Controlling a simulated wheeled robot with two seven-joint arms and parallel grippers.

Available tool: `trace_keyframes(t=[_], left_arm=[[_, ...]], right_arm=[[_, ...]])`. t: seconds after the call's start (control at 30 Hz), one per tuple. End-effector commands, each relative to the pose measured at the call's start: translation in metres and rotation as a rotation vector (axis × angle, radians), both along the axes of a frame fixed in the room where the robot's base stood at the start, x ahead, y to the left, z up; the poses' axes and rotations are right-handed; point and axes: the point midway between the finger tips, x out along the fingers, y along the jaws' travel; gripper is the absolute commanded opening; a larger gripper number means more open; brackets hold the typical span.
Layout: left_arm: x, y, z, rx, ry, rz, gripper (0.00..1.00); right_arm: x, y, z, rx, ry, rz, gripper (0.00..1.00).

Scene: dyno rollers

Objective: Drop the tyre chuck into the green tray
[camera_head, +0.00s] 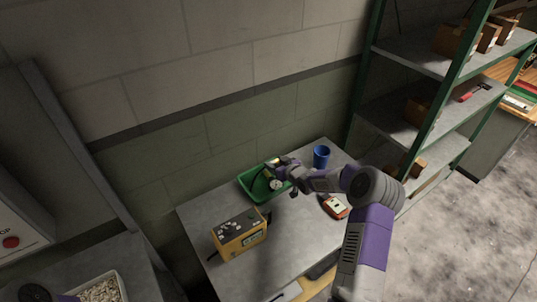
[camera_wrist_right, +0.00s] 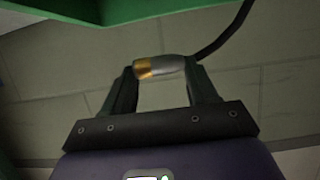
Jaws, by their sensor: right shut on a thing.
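The green tray (camera_head: 258,191) lies at the back of the grey table, against the wall. My right gripper (camera_head: 277,168) is over the tray in the head view. In the right wrist view its fingers (camera_wrist_right: 160,80) are shut on the tyre chuck (camera_wrist_right: 158,67), a small brass-and-silver cylinder lying across them. A black hose (camera_wrist_right: 228,38) runs from the chuck's silver end. The tray's green edge (camera_wrist_right: 100,12) crosses the top of that view, apart from the chuck. The gripper partly hides the tray in the head view.
A yellow box-shaped device (camera_head: 240,236) stands in front of the tray. A blue cup (camera_head: 321,157) stands to its right, and a red-and-white device (camera_head: 335,206) lies near the table's right edge. A green-framed shelf (camera_head: 410,120) rises at the right. The table's front middle is clear.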

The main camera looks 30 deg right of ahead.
Motion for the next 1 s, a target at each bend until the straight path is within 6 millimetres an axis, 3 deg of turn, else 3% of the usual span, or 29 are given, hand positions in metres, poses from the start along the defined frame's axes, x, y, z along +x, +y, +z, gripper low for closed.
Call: trace_keyframes(t=[0.23,0.6,0.97,1.0], left_arm=[[-0.001,0.000,-0.009,0.000,0.001,0.000,1.00],[0.000,0.000,-0.033,0.000,0.001,0.000,1.00],[0.000,0.000,-0.034,0.000,0.000,0.000,1.00],[0.000,0.000,-0.034,0.000,0.000,0.000,1.00]], right_arm=[[0.000,0.000,-0.014,0.001,0.001,0.000,0.26],[0.000,0.000,-0.055,0.001,0.000,0.000,0.26],[0.000,0.000,-0.059,0.000,-0.001,0.000,0.26],[0.000,0.000,-0.059,0.000,-0.001,0.000,0.64]])
